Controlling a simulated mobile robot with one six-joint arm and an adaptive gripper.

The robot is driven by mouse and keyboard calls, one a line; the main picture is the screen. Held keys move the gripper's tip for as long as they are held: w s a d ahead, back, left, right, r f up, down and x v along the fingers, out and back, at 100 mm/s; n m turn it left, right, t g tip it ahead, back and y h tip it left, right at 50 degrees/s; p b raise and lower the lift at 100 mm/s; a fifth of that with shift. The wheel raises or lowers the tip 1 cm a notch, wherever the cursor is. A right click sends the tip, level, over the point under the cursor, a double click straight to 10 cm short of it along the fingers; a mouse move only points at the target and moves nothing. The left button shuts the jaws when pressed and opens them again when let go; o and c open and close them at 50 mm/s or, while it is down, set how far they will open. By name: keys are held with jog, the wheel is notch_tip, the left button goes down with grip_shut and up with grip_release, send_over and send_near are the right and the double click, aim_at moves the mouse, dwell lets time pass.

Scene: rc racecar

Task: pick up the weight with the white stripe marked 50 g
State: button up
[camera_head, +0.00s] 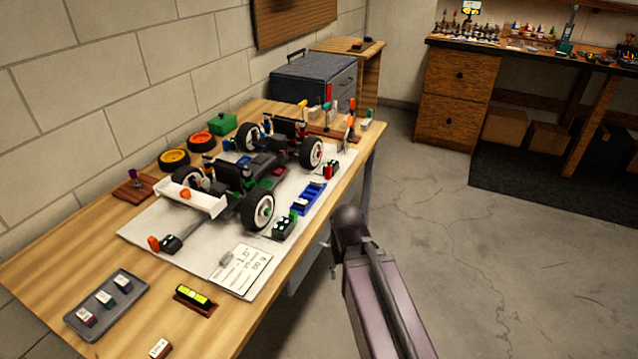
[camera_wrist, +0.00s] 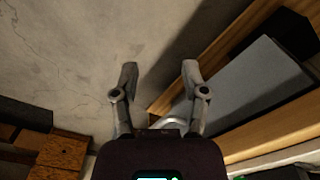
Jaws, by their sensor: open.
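Several small block-shaped weights show at the front left of the workbench in the head view. Three sit in a grey tray (camera_head: 75,321): a near one (camera_head: 86,317), a middle one (camera_head: 105,298) and a far one (camera_head: 123,284). A similar small block (camera_head: 160,348) with a pale top lies on the bare wood right of the tray. Their stripes and markings are too small to read, so I cannot tell which is 50 g. My gripper (camera_wrist: 160,72) is open and empty in the wrist view, above the floor. In the head view my arm is right of the bench, away from the weights.
An RC car (camera_head: 240,185) stands on a white mat (camera_head: 150,235) mid-bench. A yellow-green level (camera_head: 193,296) and a paper sheet (camera_head: 243,270) lie near the tray. Tools and a blue rack (camera_head: 307,198) line the bench's right side. Open floor (camera_head: 480,250) lies to the right.

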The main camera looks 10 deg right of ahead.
jog(key=shift+o, duration=1)
jog(key=w+r+n+t+y+p, duration=0.1)
jog(key=w+r+n+y, duration=0.15)
jog(key=w, duration=0.35)
jog(key=w+r+n+t+y+p, duration=0.1)
jog(key=w+r+n+t+y, duration=0.1)
jog(key=w+n+y, duration=0.3)
jog(key=w+d+r+n+t+y, duration=0.3)
jog(key=w+d+r+t, duration=0.2)
jog(key=w+d+r, duration=0.4)
jog(key=shift+w+d+r+p, duration=0.15)
jog(key=shift+w+r+p, duration=0.2)
jog(key=shift+w, duration=0.5)
jog(key=shift+y, duration=0.25)
jog(key=b, duration=0.3)
send_near(317, 184)
jog(key=shift+w+a+f, duration=0.2)
jog(key=shift+w+a, duration=0.5)
jog(key=shift+w, duration=0.1)
jog(key=shift+w+a+f, duration=0.2)
jog(key=shift+w+a, duration=0.5)
jog(key=shift+w, duration=0.1)
